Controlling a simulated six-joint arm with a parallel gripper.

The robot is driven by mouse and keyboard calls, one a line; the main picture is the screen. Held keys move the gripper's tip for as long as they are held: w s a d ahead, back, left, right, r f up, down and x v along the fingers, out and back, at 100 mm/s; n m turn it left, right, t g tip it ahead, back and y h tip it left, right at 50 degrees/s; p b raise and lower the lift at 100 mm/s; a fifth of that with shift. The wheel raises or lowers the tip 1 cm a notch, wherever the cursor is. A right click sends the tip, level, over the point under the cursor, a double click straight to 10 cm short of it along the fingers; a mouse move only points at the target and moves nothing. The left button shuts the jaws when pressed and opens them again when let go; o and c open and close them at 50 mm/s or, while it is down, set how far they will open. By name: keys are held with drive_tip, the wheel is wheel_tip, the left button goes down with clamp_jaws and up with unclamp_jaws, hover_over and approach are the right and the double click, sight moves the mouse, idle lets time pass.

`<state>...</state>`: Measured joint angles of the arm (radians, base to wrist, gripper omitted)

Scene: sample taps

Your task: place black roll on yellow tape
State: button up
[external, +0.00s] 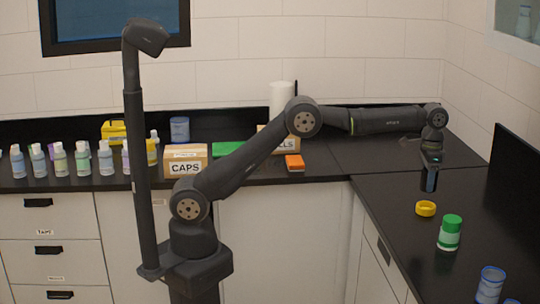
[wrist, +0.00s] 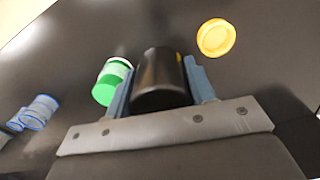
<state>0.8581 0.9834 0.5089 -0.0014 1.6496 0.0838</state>
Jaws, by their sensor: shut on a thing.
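The black roll (wrist: 160,75) is a dark cylinder held between the two blue-grey fingers of my gripper (external: 430,182) in the wrist view. In the external view my gripper hangs above the right-hand counter, and the roll is hard to tell from the dark fingers. The yellow tape (external: 426,208) is a ring lying flat on the black counter, below and in front of my gripper. It also shows in the wrist view (wrist: 216,38), to the right of the roll and apart from it. Nothing rests on the tape.
A green-capped bottle (external: 449,233) stands near the tape; blue-rimmed containers (external: 490,284) stand nearer the front. A dark panel (external: 515,195) rises at the right. Several bottles, a CAPS box (external: 186,160) and an orange block (external: 294,163) are on the back counter.

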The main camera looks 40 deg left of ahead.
drive_tip(key=shift+w+a+f, duration=0.6)
drive_tip(key=shift+w+f, duration=1.2)
drive_tip(key=shift+w+a+f, duration=0.6)
drive_tip(key=shift+w+f, duration=1.15)
drive_tip(key=shift+f, duration=0.05)
drive_tip(key=shift+w+a+f, duration=0.6)
drive_tip(key=shift+w+f, duration=1.2)
drive_tip(key=shift+f, duration=0.2)
drive_tip(key=o, duration=1)
drive_tip(key=shift+r, duration=3.95)
